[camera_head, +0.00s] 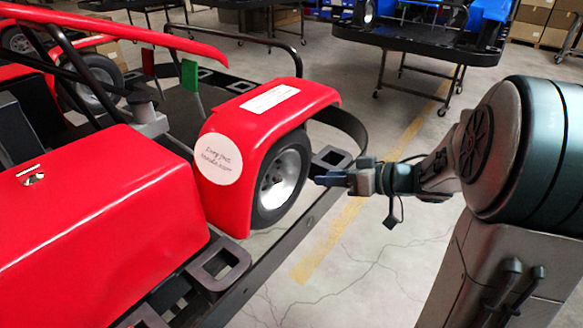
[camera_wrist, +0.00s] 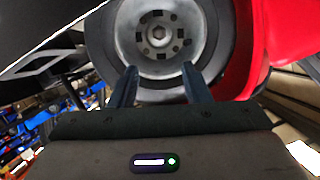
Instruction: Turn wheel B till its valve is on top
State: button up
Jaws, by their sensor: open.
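A wheel (camera_head: 280,180) with a black tyre and silver rim stands under the red fender of the kart in the head view. No letter shows on it, so I cannot tell if it is wheel B. In the wrist view its rim (camera_wrist: 160,22) is at the top middle, with a ring of dark holes around the hub. I cannot make out a valve. My gripper (camera_head: 318,180) is just right of the wheel, apart from it in the head view. In the wrist view its two fingers (camera_wrist: 159,72) are spread with nothing between them, pointing toward the rim's lower part.
The red fender (camera_head: 305,97) arches over the wheel, with a round white label on its side. A black curved bar (camera_head: 345,125) and the dark frame rail (camera_head: 300,228) run close to my gripper. A blue kart (camera_head: 420,38) on a stand is behind. Floor at lower middle is clear.

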aim_at(279, 176)
jog(key=b+x, duration=0.2)
jog(key=x, duration=1.1)
jog(key=shift+w+a+f, duration=0.1)
jog(key=shift+a+f, duration=0.1)
jog(key=shift+a, duration=0.1)
grip_shut()
